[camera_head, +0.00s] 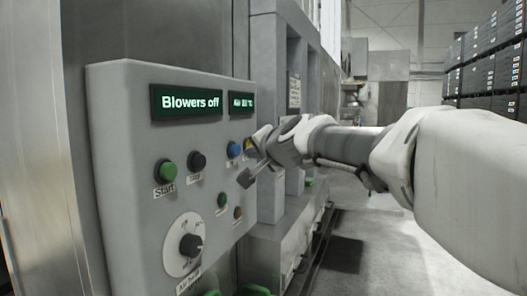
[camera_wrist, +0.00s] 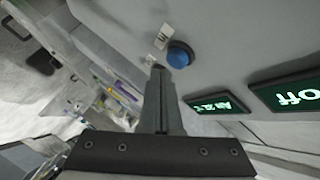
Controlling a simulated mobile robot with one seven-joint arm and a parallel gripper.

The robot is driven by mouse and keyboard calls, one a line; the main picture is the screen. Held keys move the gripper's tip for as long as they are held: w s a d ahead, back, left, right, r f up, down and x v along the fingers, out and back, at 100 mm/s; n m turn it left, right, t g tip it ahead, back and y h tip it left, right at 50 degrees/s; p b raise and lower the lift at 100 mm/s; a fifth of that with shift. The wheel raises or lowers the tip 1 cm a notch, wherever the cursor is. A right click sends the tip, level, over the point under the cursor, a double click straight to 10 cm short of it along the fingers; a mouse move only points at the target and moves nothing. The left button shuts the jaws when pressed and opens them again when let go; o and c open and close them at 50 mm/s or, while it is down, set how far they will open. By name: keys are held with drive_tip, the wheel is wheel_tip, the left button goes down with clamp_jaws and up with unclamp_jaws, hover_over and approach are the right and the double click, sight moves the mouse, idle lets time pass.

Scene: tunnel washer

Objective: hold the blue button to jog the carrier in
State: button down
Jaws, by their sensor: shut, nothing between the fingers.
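The blue button (camera_head: 234,149) is on the right part of the grey control panel (camera_head: 125,125), below the small display. It also shows in the wrist view (camera_wrist: 180,54) as a blue dome, uncovered, with a small white label beside it. My gripper (camera_head: 246,178) is shut and empty, its fingers together, reaching in from the right just below and right of the button. In the wrist view, the fingertips (camera_wrist: 158,71) lie close to the button, a little to its lower left. They do not cover it; whether they touch the panel I cannot tell.
The large display (camera_head: 191,102) reads "Blowers off"; a small display (camera_head: 241,100) is beside it. A green Start button (camera_head: 165,170), a black button (camera_head: 197,161), a small green button (camera_head: 222,200) and a dark knob (camera_head: 190,245) share the panel. Open floor (camera_head: 370,235) lies right.

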drive_tip(key=shift+a, duration=0.1)
drive_tip(key=shift+w+a, duration=0.15)
drive_tip(key=shift+a, duration=0.15)
drive_tip(key=shift+w+a+p, duration=0.2)
drive_tip(key=shift+a+p, duration=0.35)
drive_tip(key=shift+p, duration=0.05)
idle(2.0)
idle(3.9)
drive_tip(key=shift+s+d+b, duration=0.35)
drive_tip(key=shift+d+b, duration=0.45)
drive_tip(key=shift+d, duration=0.1)
